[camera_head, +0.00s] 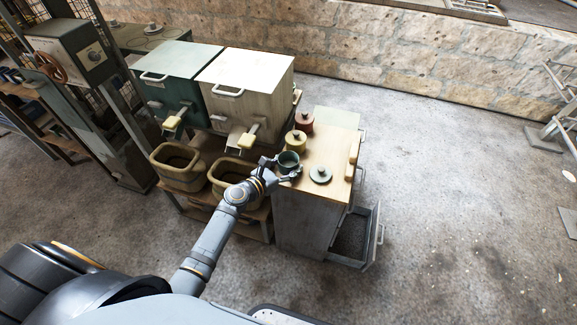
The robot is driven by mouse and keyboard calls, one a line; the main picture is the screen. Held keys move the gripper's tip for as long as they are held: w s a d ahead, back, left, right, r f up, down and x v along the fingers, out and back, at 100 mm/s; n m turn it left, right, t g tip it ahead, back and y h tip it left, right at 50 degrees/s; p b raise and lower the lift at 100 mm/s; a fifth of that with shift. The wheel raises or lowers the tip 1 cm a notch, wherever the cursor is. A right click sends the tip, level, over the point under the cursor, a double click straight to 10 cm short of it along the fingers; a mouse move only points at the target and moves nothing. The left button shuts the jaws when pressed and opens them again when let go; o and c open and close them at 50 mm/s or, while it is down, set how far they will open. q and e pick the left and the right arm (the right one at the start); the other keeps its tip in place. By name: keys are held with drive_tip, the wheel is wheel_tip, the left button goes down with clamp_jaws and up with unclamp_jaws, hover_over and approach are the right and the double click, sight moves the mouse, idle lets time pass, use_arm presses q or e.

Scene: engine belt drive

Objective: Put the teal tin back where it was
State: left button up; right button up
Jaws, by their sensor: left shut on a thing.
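The teal tin (289,158) is at the left edge of the wooden cabinet top, near its front, with its open, dark mouth facing up. My left gripper (286,170) is shut on the tin from the front. I cannot tell whether the tin's base touches the top. A grey-teal round lid with a knob (321,174) lies on the top to the right of the tin. A yellow tin (296,141) and a red tin (304,122), both lidded, stand behind the teal tin. My right gripper is not in view.
The wooden cabinet top (325,150) has bare room in its middle; pale blocks (352,155) lie along its right edge. A lower drawer (355,235) stands open at the right. Two bins (228,170) and two box-shaped units (245,85) stand to the left.

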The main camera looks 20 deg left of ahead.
use_arm(q)
drive_tip(key=shift+d+f, duration=0.1)
drive_tip(key=o, duration=0.9)
drive_tip(key=shift+d, duration=0.15)
drive_tip(key=o, duration=0.5)
drive_tip(key=shift+d, duration=0.25)
drive_tip(key=shift+c, duration=0.2)
drive_tip(key=shift+d, duration=0.15)
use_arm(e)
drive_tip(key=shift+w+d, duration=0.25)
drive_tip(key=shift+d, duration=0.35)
